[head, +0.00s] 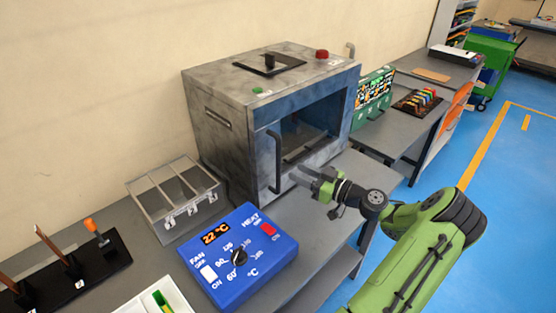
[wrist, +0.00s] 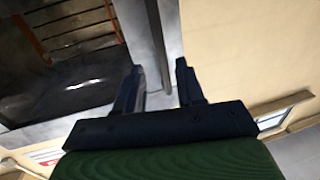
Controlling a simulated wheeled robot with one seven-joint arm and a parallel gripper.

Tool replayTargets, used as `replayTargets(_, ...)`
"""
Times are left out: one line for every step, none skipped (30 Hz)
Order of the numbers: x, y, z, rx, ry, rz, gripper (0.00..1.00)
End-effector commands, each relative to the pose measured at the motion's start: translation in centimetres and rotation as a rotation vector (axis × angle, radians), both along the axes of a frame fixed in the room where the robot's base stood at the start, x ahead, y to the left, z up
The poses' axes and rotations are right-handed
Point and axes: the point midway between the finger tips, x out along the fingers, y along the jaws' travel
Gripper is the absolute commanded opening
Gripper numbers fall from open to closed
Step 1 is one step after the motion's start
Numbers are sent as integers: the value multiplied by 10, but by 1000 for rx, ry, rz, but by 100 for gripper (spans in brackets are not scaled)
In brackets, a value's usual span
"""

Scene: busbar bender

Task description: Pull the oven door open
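The grey metal oven (head: 215,118) stands on the bench, and its windowed front door (head: 262,150) looks shut. A dark vertical bar handle (head: 276,163) is on the left part of the door. My gripper (head: 297,178) is in front of the door, a little right of the handle, with its fingers pointing towards it. In the wrist view the two fingers (wrist: 160,75) are apart with nothing held. The handle (wrist: 156,38) shows as a dark bar beyond the gap between them. Whether the fingertips reach it is hard to tell.
A blue control box (head: 240,262) reading 22 °C sits in front of the oven on the bench. A metal divided tray (head: 175,195) is left of the oven. A green panel (head: 373,95) stands to the right. The blue floor (head: 480,170) at right is open.

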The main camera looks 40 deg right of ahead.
Motion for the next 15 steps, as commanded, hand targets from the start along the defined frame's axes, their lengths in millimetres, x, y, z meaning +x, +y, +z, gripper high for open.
replayTargets(13, 4, 2, 0, -2, 5, 38)
replayTargets(21, 6, 2, 0, -1, 6, 38)
replayTargets(30, 8, 2, 0, -2, 5, 38)
replayTargets(37, 10, 2, 0, -1, 5, 38)
replayTargets(44, 11, 2, 1, -1, 5, 38)
replayTargets(52, 13, 2, 1, -1, 4, 38)
replayTargets(58, 15, 2, 1, 0, 4, 38)
replayTargets(63, 16, 2, 0, -1, 4, 38)
replayTargets(69, 17, 1, 1, 0, 3, 38)
replayTargets(72, 17, 1, 1, 1, 2, 38)
replayTargets(75, 18, 1, 1, 1, 2, 38)
replayTargets(78, 18, 1, 0, 1, 2, 38)
replayTargets(79, 19, 1, 0, 0, 2, 38)
replayTargets(80, 19, 1, 0, 0, 1, 38)
replayTargets(81, 19, 1, 0, 1, 1, 38)
